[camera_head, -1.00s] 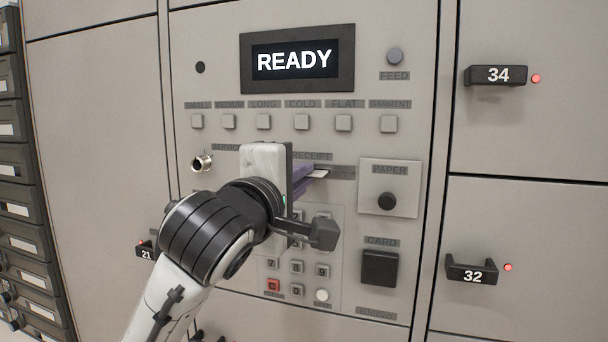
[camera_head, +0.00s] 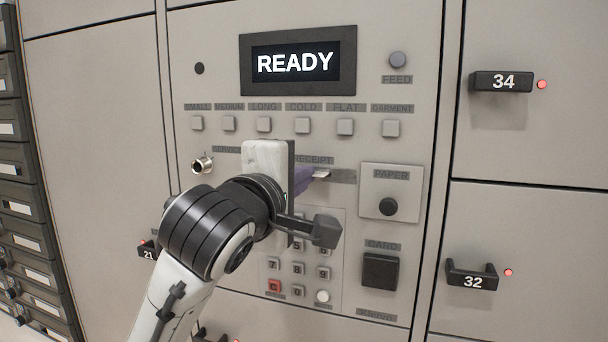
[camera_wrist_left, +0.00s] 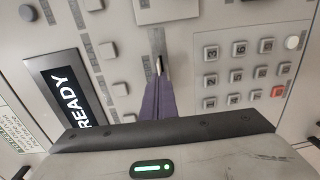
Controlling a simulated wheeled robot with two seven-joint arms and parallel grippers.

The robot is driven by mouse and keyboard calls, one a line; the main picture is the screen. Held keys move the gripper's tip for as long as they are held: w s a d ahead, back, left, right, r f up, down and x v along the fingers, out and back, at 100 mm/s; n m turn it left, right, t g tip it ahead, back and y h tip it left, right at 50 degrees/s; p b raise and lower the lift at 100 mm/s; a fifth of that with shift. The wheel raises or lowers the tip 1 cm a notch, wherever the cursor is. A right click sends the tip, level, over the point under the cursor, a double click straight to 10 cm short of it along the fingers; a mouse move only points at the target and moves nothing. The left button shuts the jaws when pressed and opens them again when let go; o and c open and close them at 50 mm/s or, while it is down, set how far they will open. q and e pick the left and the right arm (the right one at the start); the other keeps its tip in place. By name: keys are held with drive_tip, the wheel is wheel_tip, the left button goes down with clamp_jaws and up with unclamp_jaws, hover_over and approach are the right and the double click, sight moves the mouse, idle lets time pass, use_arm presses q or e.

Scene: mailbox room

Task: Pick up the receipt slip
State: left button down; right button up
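The receipt slip (camera_head: 321,174) is a small pale tab sticking out of the dark receipt slot (camera_head: 343,176) on the panel. In the left wrist view the slip (camera_wrist_left: 159,66) shows as a thin light edge at the purple fingertips. My left gripper (camera_head: 309,178) is at the slot, its purple fingers close together with the slip between their tips. The fingers (camera_wrist_left: 158,82) also show in the left wrist view. The gripper body hides part of the slot and keypad in the head view. My right gripper is not in view.
A READY screen (camera_head: 296,62) and a row of size buttons (camera_head: 303,126) are above the slot. The keypad (camera_head: 298,267) lies just below my gripper. Locker handles (camera_head: 502,81) stick out farther right.

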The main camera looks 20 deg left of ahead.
use_arm(q)
drive_tip(key=s+r, duration=0.3)
drive_tip(key=s, duration=0.4)
drive_tip(key=s+r, duration=0.3)
drive_tip(key=s, duration=0.4)
drive_tip(key=shift+s+a+r+t, duration=0.15)
drive_tip(key=shift+a+r+t, duration=0.15)
drive_tip(key=shift+r, duration=0.1)
